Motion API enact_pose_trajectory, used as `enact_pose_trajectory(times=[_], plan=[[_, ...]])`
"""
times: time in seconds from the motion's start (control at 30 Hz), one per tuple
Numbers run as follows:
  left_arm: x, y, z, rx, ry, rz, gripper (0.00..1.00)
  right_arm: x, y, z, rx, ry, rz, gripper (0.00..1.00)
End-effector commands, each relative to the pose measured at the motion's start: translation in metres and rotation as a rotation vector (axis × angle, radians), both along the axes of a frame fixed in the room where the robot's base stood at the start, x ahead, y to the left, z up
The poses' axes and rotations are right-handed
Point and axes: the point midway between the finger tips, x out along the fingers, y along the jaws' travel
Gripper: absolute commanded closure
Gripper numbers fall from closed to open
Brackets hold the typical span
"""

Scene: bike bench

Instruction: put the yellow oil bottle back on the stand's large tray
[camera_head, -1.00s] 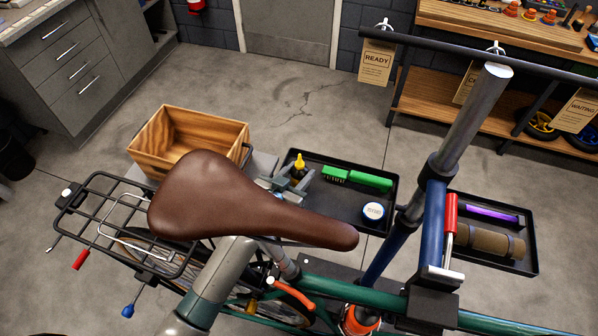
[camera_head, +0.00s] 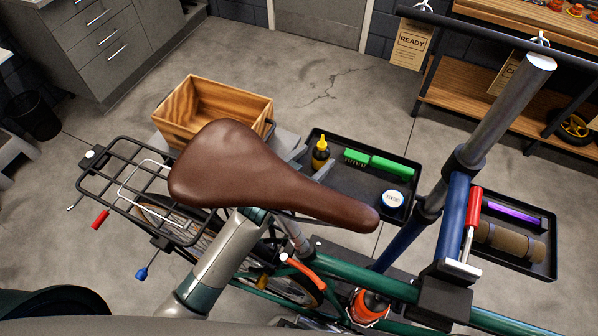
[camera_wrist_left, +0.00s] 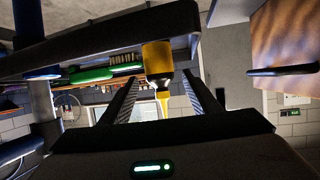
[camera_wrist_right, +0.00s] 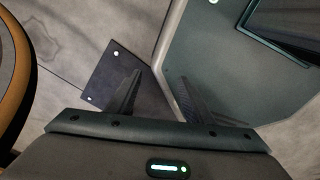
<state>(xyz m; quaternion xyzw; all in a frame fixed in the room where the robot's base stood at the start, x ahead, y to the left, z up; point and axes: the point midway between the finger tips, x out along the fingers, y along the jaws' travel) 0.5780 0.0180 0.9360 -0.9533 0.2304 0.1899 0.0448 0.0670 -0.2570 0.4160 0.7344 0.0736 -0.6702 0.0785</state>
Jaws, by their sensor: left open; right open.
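The yellow oil bottle (camera_head: 320,154), with a dark label band, stands upright at the left end of the stand's large black tray (camera_head: 352,182). My left gripper (camera_head: 312,163) is open at the bottle, partly hidden by the brown saddle. In the left wrist view, turned upside down, the bottle (camera_wrist_left: 158,62) shows between and beyond the two spread fingers (camera_wrist_left: 160,95), with gaps on both sides. My right gripper (camera_wrist_right: 160,92) is open and empty in the right wrist view, and is out of the head view.
A green brush (camera_head: 380,164) and a round white tin (camera_head: 393,199) share the large tray. A wooden box (camera_head: 215,110) stands left of it. The saddle (camera_head: 250,175) and rear rack (camera_head: 125,190) lie in front. A smaller tray (camera_head: 540,262) holds a purple item and a brown roll.

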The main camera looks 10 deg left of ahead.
Motion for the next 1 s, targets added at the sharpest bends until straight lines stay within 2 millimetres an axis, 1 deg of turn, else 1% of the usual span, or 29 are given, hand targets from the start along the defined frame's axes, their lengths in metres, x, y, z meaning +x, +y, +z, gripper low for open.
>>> enact_pose_trajectory(times=[0.1,0.3,0.5,0.7,1.0], plan=[[-0.017,0.009,0.006,0.0,-0.001,0.0,0.44,0.0,0.0,-0.007,0.0,0.0,0.0,0.53],[-0.043,0.022,0.018,0.0,-0.001,0.0,0.44,0.0,0.0,-0.014,0.0,0.0,0.0,0.53],[-0.061,0.031,0.027,0.0,0.0,0.0,0.44,0.0,0.0,-0.018,0.0,0.0,0.0,0.53],[-0.066,0.034,0.031,0.0,0.0,0.0,0.44,0.0,0.0,-0.018,0.0,0.0,0.0,0.53],[-0.066,0.034,0.031,0.0,0.0,0.0,0.44,0.0,0.0,-0.018,0.0,-0.001,-0.001,0.53]])
